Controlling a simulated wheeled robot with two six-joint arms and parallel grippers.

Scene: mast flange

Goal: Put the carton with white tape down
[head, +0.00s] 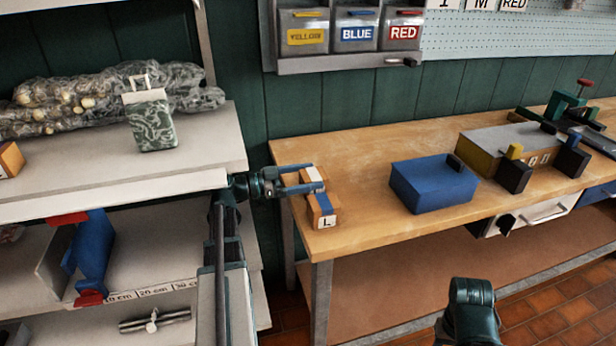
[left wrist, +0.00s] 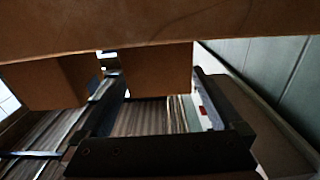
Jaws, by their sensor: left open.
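The carton with white tape (head: 313,173) is at the left end of the wooden workbench. A carton with blue tape (head: 322,207) and an L label is close in front of it; I cannot tell whether they touch. My left gripper (head: 318,180) reaches in from the left with its fingers apart, around or just over the white-taped carton. In the left wrist view a brown carton face (left wrist: 160,75) shows beyond the open fingers (left wrist: 160,100), and a brown surface fills the top. Contact with the fingers is not clear. A dark part of my right arm shows at bottom right, without its fingers.
A blue box (head: 433,185) and a grey-topped block (head: 510,145) stand farther right on the workbench (head: 385,225). Bare wood lies between the cartons and the blue box. The left shelf (head: 205,155) bears a marbled green case (head: 153,125) and clear bags (head: 70,95).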

